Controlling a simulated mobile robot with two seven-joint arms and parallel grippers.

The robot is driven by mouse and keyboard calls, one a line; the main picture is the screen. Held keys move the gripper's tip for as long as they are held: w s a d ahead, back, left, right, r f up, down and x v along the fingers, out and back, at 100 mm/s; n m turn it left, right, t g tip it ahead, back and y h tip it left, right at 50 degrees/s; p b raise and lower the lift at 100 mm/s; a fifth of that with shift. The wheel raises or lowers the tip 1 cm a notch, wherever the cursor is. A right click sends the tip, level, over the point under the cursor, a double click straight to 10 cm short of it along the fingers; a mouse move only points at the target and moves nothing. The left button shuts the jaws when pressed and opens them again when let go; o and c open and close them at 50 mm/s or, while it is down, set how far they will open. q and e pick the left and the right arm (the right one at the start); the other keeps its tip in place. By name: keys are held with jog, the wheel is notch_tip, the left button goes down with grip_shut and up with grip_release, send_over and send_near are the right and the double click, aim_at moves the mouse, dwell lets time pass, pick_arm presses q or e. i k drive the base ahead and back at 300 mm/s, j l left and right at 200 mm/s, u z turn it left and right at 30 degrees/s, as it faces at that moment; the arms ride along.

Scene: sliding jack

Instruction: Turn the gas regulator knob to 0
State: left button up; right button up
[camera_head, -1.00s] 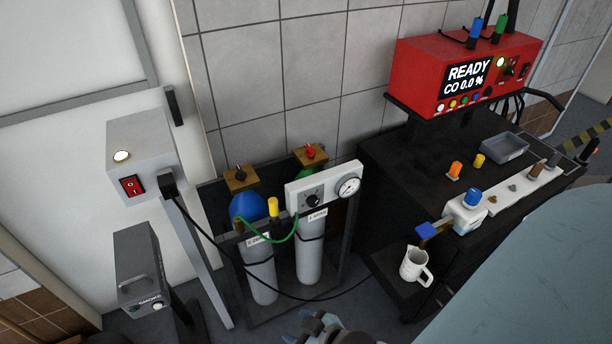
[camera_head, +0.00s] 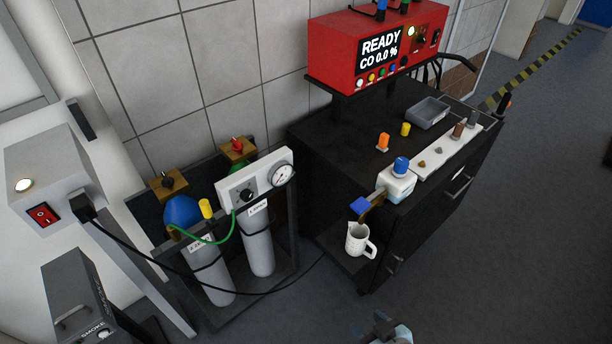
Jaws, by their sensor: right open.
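The gas regulator is a white panel (camera_head: 228,187) in front of the gas cylinders. Its black knob (camera_head: 246,195) sits left of a round dial gauge (camera_head: 282,174). The knob's marks are too small to read. A green hose (camera_head: 215,240) runs from the panel to the left. Two grey cylinders (camera_head: 258,245) stand below it in a dark rack. My right gripper (camera_head: 385,328) shows at the bottom edge, open, well below and to the right of the regulator, touching nothing visible. My left gripper is not in view.
A black cabinet (camera_head: 345,145) carries a red analyser (camera_head: 345,40) reading READY, CO 0.0 %. A white jug (camera_head: 357,240) stands on its low shelf. A grey switch box (camera_head: 45,165) and a smoke unit (camera_head: 75,300) are at left. The floor (camera_head: 500,260) at right is clear.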

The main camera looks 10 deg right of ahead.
aim_at(246, 195)
jog(key=l, duration=0.6)
jog(key=i+l, duration=0.15)
jog(key=l, duration=0.45)
jog(key=l+z, duration=0.1)
jog(key=l, duration=0.55)
jog(key=i, duration=0.05)
